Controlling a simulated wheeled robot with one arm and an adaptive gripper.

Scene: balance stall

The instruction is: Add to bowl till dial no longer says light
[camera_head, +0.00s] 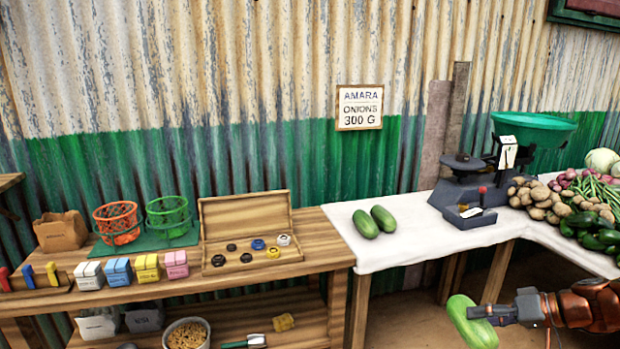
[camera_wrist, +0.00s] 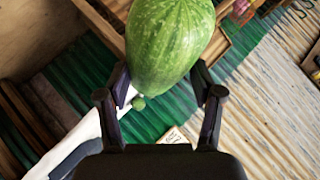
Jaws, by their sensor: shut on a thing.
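My gripper (camera_head: 497,314) is shut on a long green cucumber-like vegetable (camera_head: 470,323), held in front of the cloth-covered table. In the wrist view the vegetable (camera_wrist: 170,45) sits between my two fingers (camera_wrist: 162,80). Two similar green vegetables (camera_head: 366,224) (camera_head: 383,218) lie side by side on the white cloth. The dark balance (camera_head: 462,190) stands at the cloth's back right. It carries a wide green bowl (camera_head: 535,124), whose inside is hidden at this angle. A white dial plate (camera_head: 507,152) is on the balance; its reading is too small to tell. A sign (camera_head: 359,107) reads "AMARA ONIONS 300 G".
Potatoes (camera_head: 540,203), red onions (camera_head: 574,177) and other greens heap right of the balance. The cloth (camera_head: 415,235) is bare between vegetables and balance.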

